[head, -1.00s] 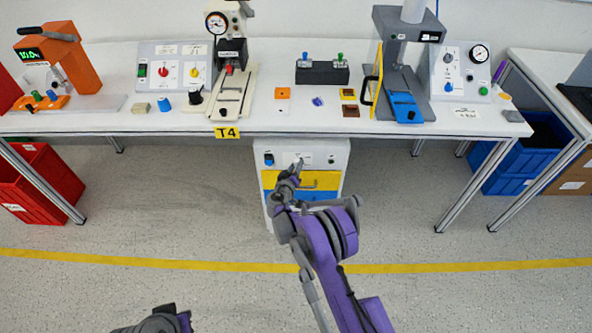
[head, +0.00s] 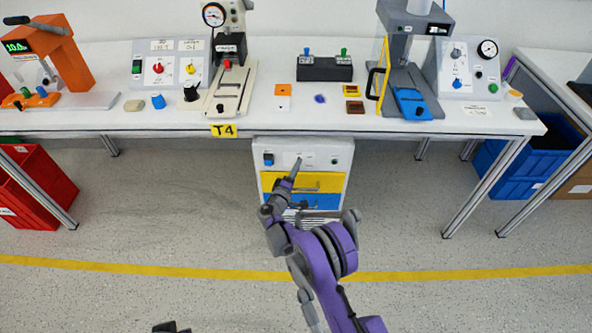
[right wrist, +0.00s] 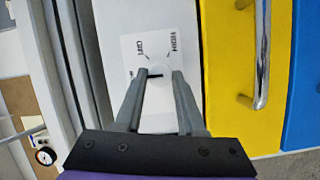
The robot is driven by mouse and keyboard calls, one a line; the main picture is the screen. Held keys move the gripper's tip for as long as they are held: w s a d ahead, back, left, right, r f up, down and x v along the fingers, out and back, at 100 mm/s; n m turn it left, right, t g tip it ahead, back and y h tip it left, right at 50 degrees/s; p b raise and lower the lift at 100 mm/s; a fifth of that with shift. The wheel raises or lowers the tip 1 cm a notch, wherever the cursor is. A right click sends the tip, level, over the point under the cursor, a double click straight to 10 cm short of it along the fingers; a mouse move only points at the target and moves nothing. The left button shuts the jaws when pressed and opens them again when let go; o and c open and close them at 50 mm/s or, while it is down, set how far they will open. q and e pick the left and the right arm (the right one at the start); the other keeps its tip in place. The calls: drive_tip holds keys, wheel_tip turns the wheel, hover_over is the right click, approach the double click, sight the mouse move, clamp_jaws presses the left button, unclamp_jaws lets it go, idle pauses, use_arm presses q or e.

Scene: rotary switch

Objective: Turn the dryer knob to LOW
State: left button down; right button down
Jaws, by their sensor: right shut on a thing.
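The dryer is the white cabinet (head: 343,147) with a yellow drawer under the table. My right gripper (head: 297,163) reaches its upper panel at the pale label plate (head: 291,155). In the right wrist view, the two fingers (right wrist: 157,75) are shut on the small dryer knob (right wrist: 155,72), which has a dark mark. The plate (right wrist: 165,45) around it bears HIGH at upper right and another short word at upper left. The lettering at left is partly hidden, so the knob's setting is unclear. Only a bit of my left gripper (head: 171,327) shows at the bottom edge.
The panel also has a blue knob (head: 268,158) at left and a small dark round part (head: 334,161) at right. The yellow drawer (head: 325,180) has a protruding metal handle just below. The table edge overhangs above. The floor in front is clear.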

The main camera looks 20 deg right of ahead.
idle(0.3)
drive_tip(key=c, duration=0.5)
unclamp_jaws()
drive_tip(key=v, duration=1)
drive_tip(key=shift+s+a+p, duration=0.25)
drive_tip(key=shift+s+p, duration=0.05)
drive_tip(key=shift+p, duration=0.05)
